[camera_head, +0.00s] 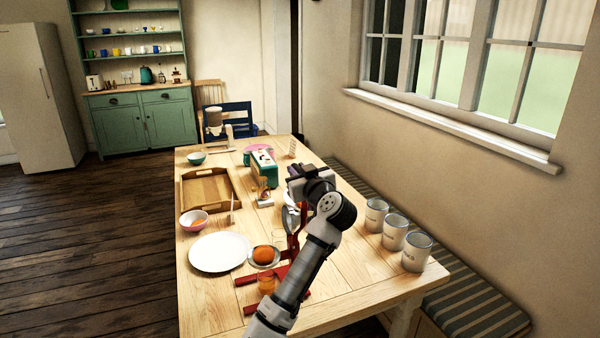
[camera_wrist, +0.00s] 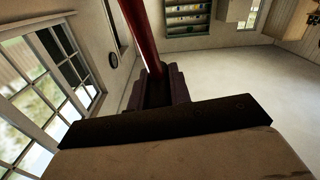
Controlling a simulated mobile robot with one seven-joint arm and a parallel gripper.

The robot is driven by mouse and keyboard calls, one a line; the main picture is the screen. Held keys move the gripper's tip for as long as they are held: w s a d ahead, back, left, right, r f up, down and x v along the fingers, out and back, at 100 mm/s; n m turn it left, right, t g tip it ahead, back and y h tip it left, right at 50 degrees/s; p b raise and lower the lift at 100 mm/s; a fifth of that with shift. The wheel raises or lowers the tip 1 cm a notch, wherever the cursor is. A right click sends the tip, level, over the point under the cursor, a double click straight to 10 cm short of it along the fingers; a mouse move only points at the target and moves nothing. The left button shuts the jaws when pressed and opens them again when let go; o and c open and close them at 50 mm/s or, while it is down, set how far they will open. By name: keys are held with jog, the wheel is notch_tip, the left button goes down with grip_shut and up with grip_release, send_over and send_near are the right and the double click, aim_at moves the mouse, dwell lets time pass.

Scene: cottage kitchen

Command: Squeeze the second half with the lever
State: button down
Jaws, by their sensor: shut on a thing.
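A red lever press stands at the near end of the table, with red base bars (camera_head: 290,277) and a red upright (camera_head: 294,243) partly behind my arm. An orange piece of fruit (camera_head: 264,254) sits in a pale round dish or cup (camera_head: 278,259) beside the upright. A glass with orange contents (camera_head: 267,285) stands at the base. My gripper (camera_head: 298,187) is raised above the table behind the press. In the wrist view my gripper (camera_wrist: 166,85) is shut on the red lever (camera_wrist: 143,32), which runs up out of the picture. My arm hides much of the press.
A white plate (camera_head: 218,252), a pink-rimmed bowl (camera_head: 193,220) and a wooden tray (camera_head: 185,192) lie to the left. A green toaster-like appliance (camera_head: 264,172) stands behind. Three canisters (camera_head: 417,252) line the right edge by the window bench (camera_head: 470,297).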

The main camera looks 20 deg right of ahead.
jog(key=s+a+f+n+b, duration=0.1)
jog(key=a+f+n+b, duration=0.6)
jog(key=a, duration=0.4)
jog(key=a+f+n+b, duration=0.4)
jog(key=a+n+b, duration=0.3)
jog(key=a, duration=0.4)
notch_tip(320, 180, down, 10)
jog(key=a+n+b, duration=0.2)
jog(key=b, duration=0.4)
jog(key=shift+a+r+n, duration=0.25)
jog(key=shift+a+n, duration=0.15)
jog(key=shift+s, duration=0.1)
jog(key=c, duration=1.3)
grip_release()
